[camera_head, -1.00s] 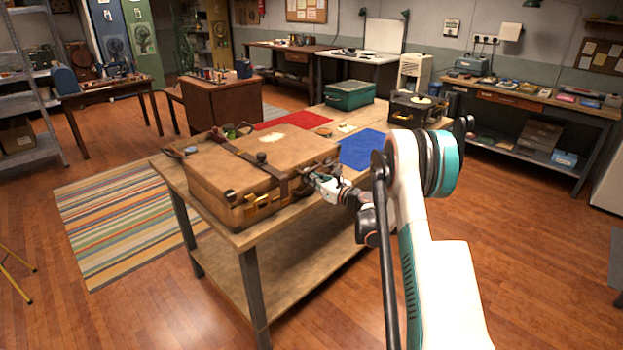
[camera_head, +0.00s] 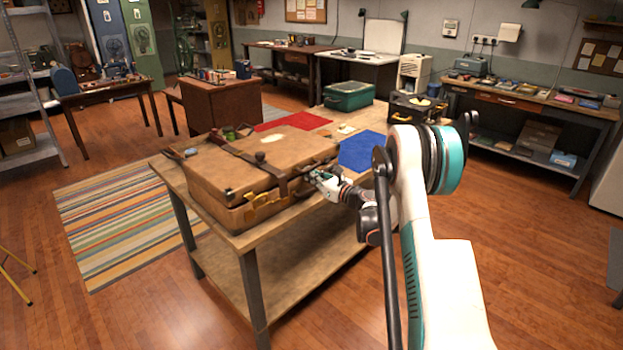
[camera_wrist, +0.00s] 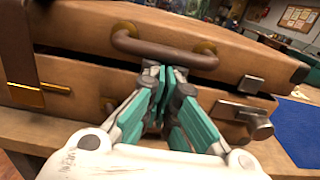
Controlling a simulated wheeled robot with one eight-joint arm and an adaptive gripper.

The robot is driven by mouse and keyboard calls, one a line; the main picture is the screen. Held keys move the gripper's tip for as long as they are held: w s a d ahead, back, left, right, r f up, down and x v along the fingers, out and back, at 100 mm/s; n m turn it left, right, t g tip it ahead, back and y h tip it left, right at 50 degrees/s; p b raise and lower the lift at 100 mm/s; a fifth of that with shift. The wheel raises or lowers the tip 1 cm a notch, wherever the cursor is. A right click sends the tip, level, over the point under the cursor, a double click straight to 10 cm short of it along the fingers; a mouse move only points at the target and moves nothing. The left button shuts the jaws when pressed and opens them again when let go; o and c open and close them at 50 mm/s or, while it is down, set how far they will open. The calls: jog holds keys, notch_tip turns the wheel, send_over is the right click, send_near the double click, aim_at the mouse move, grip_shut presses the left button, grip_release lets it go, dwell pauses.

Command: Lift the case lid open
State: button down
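The brown leather case (camera_head: 225,205) lies on the near end of the wooden workbench. Its lid (camera_head: 235,165) is raised slightly, tilted up along the handle side; the wrist view shows a dark gap between the lid (camera_wrist: 85,38) and the base (camera_wrist: 60,110). The brown handle (camera_wrist: 160,50) is fixed to the lid's front face. My gripper (camera_wrist: 165,72) has its teal fingers together, with the tips just below the handle at the gap. Whether the tips touch the lid or handle is unclear. In the head view my gripper (camera_head: 316,178) is at the case's right side.
A brass latch (camera_head: 264,204) shows at the case's near side, and a metal clasp (camera_wrist: 245,112) hangs by the gap. A blue mat (camera_head: 362,151), red mat (camera_head: 300,121), green box (camera_head: 348,96) and black case (camera_head: 416,107) lie farther along the bench.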

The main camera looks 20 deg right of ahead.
aim_at(313, 167)
jog(key=shift+r, duration=0.4)
jog(key=shift+r+p, duration=0.7)
jog(key=shift+r, duration=0.7)
jog(key=shift+w+r+p, duration=0.2)
jog(key=shift+r+p, duration=0.35)
jog(key=shift+r, duration=0.65)
jog(key=shift+a, duration=0.1)
jog(key=shift+w+r+p, duration=0.25)
jog(key=shift+r+p, duration=0.35)
jog(key=shift+r, duration=0.65)
